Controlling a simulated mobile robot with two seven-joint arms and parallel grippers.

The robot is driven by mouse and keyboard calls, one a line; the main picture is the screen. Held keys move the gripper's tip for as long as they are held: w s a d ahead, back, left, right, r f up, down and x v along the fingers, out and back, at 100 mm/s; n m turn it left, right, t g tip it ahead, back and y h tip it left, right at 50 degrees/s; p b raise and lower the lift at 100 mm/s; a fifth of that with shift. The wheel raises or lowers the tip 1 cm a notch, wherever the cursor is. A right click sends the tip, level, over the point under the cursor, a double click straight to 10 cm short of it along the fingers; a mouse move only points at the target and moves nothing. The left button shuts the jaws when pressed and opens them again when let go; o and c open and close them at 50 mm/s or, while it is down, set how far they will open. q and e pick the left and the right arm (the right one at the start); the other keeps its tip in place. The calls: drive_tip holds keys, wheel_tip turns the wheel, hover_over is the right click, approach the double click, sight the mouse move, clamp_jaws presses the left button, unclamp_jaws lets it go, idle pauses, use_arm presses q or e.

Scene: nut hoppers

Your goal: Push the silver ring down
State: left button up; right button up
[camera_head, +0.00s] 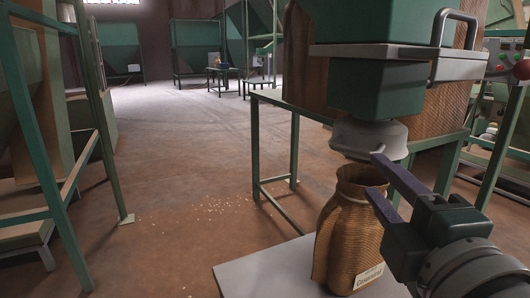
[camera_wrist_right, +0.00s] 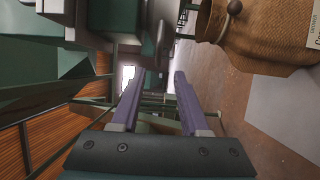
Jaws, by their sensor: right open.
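The silver ring (camera_head: 370,138) is a grey, flared collar around the outlet under the green hopper (camera_head: 375,85). It sits above the open mouth of a brown woven sack (camera_head: 345,235), with a gap between them. My right gripper (camera_head: 376,175) is open, its two purple fingers one above the other. The upper fingertip is close to the ring's lower right edge; I cannot tell whether it touches. The lower fingertip is beside the sack's neck. In the right wrist view the open fingers (camera_wrist_right: 159,75) have nothing between them, and the sack (camera_wrist_right: 265,35) is at the upper right. My left gripper is not in view.
The sack stands upright on a pale plate (camera_head: 255,268). A silver slide gate with a handle (camera_head: 455,28) crosses the hopper above the ring. Green frame legs (camera_head: 294,150) stand behind. Small nuts (camera_head: 190,208) lie scattered on the open floor at the left.

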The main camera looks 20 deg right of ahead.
sight(353, 152)
drive_tip(key=p+x, duration=0.1)
drive_tip(key=x, duration=0.8)
drive_tip(key=shift+r+p, duration=0.1)
drive_tip(key=shift+p, duration=0.2)
drive_tip(key=shift+w+d, duration=0.15)
drive_tip(key=shift+w, duration=0.45)
drive_tip(key=shift+c, duration=0.6)
clamp_jaws()
